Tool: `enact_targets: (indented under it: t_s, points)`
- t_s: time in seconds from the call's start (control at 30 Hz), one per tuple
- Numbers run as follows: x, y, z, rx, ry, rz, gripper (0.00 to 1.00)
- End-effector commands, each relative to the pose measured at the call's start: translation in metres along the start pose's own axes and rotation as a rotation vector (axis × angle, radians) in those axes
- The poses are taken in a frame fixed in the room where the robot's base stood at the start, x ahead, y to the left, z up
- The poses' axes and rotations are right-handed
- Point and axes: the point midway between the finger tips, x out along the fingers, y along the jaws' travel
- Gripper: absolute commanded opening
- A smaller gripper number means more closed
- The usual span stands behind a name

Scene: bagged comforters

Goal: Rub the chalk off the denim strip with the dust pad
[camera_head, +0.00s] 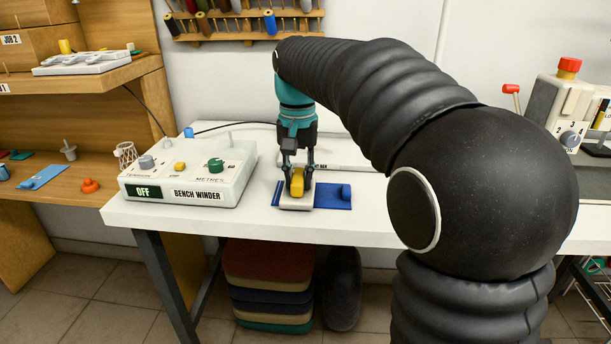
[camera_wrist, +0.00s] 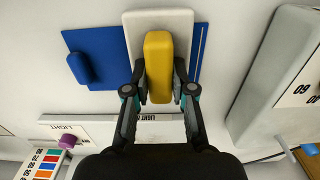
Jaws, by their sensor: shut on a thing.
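The blue denim strip (camera_head: 333,197) lies flat on the white bench and also shows in the wrist view (camera_wrist: 104,40). The dust pad is a pale slab (camera_wrist: 132,25) with a yellow grip (camera_wrist: 158,60). It rests across the strip, covering part of it. My gripper (camera_head: 297,187) points down, its two fingers shut on the yellow grip from either side. A blue rounded block (camera_wrist: 81,68) sits on the strip, apart from the pad. A thin pale line crosses the strip on the pad's other side. No clear chalk shows; anything under the pad is hidden.
The bench winder box (camera_head: 190,183) stands left of the strip, its display reading OFF. A low pale labelled fixture (camera_head: 340,157) lies behind the strip. The white bench (camera_head: 375,225) is bare in front and to the right. Thread spools hang on the wall rack.

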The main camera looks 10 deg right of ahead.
Motion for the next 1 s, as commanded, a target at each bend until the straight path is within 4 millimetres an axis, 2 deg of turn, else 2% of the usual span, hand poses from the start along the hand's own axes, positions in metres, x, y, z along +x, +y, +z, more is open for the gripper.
enact_targets:
  t_s: [0.6,1.0]
  points:
    - [0.002,-0.024,0.0,0.001,0.0,0.0,0.0]
    - [0.001,-0.005,0.0,0.003,0.0,0.001,0.0]
